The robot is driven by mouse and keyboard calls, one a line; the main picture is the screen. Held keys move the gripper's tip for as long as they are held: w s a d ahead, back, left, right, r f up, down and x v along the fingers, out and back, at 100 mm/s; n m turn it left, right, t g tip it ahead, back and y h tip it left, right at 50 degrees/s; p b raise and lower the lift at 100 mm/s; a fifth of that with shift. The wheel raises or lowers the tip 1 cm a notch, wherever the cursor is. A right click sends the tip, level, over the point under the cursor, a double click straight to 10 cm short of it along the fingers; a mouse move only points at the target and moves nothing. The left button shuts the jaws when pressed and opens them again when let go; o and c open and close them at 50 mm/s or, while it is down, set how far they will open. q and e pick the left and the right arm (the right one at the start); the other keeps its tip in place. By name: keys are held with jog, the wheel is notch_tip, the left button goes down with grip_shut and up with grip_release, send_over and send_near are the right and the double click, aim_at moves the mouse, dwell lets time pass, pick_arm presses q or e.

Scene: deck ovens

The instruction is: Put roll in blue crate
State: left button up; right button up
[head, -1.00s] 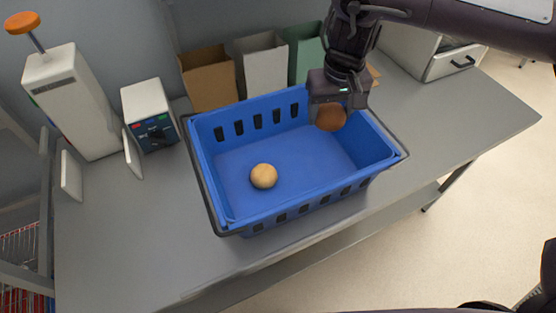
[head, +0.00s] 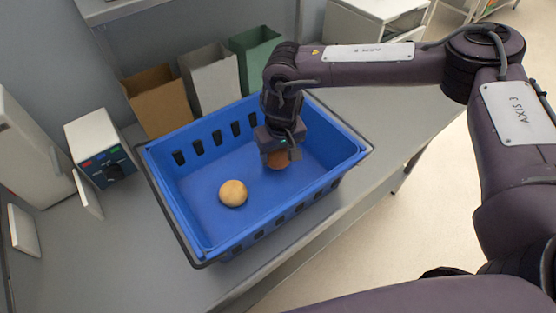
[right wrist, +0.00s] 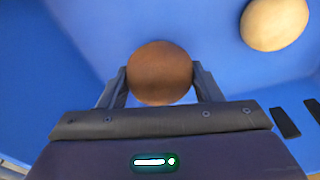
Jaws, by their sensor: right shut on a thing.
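The blue crate (head: 190,226) stands on the grey counter. A pale tan roll (head: 233,193) lies on its floor, left of my right gripper; it also shows at the top right of the right wrist view (right wrist: 274,22). My right gripper (head: 279,163) is inside the crate, pointing down, shut on a darker brown roll (right wrist: 160,72). In the head view the gripper partly hides this brown roll (head: 278,161). I cannot tell whether the brown roll touches the crate floor. My left gripper is not in view.
Brown, white and green open bins (head: 208,80) stand behind the crate. A white box with a dark control panel (head: 100,147) stands to the left. Bare counter lies left of the crate, and the front edge is close to it.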

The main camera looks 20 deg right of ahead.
aim_at(278, 163)
notch_tip(278, 163, down, 4)
jog(key=shift+s+d+r+p, duration=0.1)
jog(key=shift+r+p, duration=0.1)
jog(key=shift+p, duration=0.15)
jog(key=shift+f, duration=0.4)
jog(key=o, duration=1)
jog(key=shift+f, duration=0.1)
jog(key=shift+c, duration=0.2)
jog(key=r+b, duration=0.1)
jog(key=r, duration=0.3)
jog(key=s+r+b, duration=0.1)
jog(key=r, duration=0.3)
jog(key=r+b, duration=0.1)
jog(key=r, duration=0.3)
jog(key=shift+s+r, duration=0.15)
